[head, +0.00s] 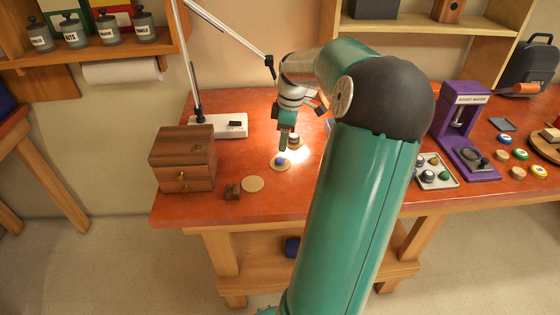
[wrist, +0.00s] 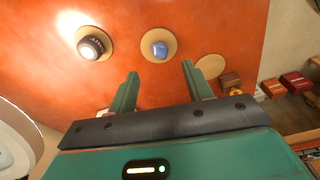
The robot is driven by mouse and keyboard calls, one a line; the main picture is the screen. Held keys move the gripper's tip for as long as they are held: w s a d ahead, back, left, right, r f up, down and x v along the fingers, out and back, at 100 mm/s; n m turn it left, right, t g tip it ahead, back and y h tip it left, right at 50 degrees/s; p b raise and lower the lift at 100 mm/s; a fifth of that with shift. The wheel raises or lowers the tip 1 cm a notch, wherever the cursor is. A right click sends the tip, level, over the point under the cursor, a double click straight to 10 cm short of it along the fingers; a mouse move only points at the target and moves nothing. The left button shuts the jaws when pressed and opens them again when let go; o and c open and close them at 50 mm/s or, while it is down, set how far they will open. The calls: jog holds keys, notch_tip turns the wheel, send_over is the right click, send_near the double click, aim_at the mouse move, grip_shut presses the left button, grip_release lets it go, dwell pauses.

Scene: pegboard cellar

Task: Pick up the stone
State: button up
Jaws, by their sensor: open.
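A blue stone (wrist: 160,49) lies on a round cork disc (wrist: 149,36) in the wrist view. In the head view the stone (head: 280,161) is a small blue spot on its disc on the orange-red bench. My gripper (wrist: 160,70) is open and empty, with its two green fingers apart. In the wrist view the stone appears beyond the fingertips, between their lines and not touched. In the head view my gripper (head: 284,146) hangs just above and behind the stone, pointing down; one finger hides part of the other.
A dark round pot with a pale top (wrist: 91,46) stands on another cork disc, beside the stone. An empty disc (head: 252,184) and small brown block (head: 232,192) lie nearer the front edge. A wooden drawer box (head: 182,160) and white lamp base (head: 230,125) stand left.

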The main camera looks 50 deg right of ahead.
aim_at(281, 158)
jog(key=f, duration=0.5)
jog(key=w+f, duration=0.1)
jog(key=f, duration=0.1)
jog(key=shift+a+f, duration=0.2)
jog(key=shift+f, duration=0.2)
jog(key=shift+s, duration=0.1)
jog(key=c, duration=1.1)
